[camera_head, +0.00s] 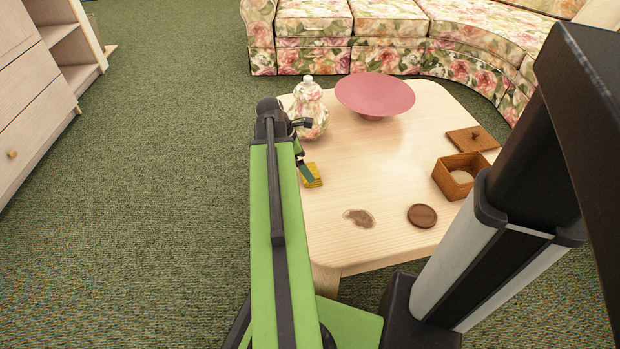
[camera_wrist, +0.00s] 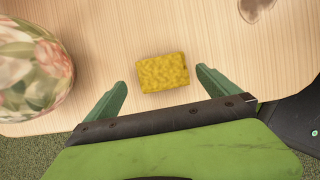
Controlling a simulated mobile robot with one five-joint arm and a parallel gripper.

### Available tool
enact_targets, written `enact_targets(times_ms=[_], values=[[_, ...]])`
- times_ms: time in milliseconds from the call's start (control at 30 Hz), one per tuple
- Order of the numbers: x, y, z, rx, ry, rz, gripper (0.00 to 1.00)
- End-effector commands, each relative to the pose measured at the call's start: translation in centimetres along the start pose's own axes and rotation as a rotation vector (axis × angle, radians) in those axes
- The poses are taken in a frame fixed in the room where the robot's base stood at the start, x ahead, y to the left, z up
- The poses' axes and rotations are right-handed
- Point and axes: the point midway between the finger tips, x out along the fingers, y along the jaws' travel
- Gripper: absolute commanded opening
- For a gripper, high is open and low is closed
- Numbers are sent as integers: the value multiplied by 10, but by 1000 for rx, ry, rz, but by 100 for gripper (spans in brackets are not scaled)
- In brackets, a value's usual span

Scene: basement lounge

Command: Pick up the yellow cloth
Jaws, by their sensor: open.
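The yellow cloth (camera_head: 311,174) is a small textured rectangle lying flat on the pale wooden table (camera_head: 330,217), near its left edge. In the wrist view the yellow cloth (camera_wrist: 163,73) lies just ahead of and between the two green fingers of my gripper (camera_wrist: 162,90). The fingers are spread apart with nothing held, and neither visibly touches the cloth. In the head view my gripper (camera_head: 304,172) is over the table beside the cloth, and the arm partly hides this area.
A floral vase (camera_head: 310,112) stands close behind the cloth; it also shows at left in the wrist view (camera_wrist: 30,70). A pink bowl (camera_head: 375,95), an open wooden box (camera_head: 459,176), its lid (camera_head: 473,139), a brown coaster (camera_head: 422,215) and a brown stain (camera_head: 359,218) are on the table.

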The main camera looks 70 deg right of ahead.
Motion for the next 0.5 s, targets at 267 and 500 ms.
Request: enact_targets(times_ms=[267, 500], values=[[48, -4, 0, 1, 0, -1, 100], [45, -4, 2, 0, 0, 0, 97]])
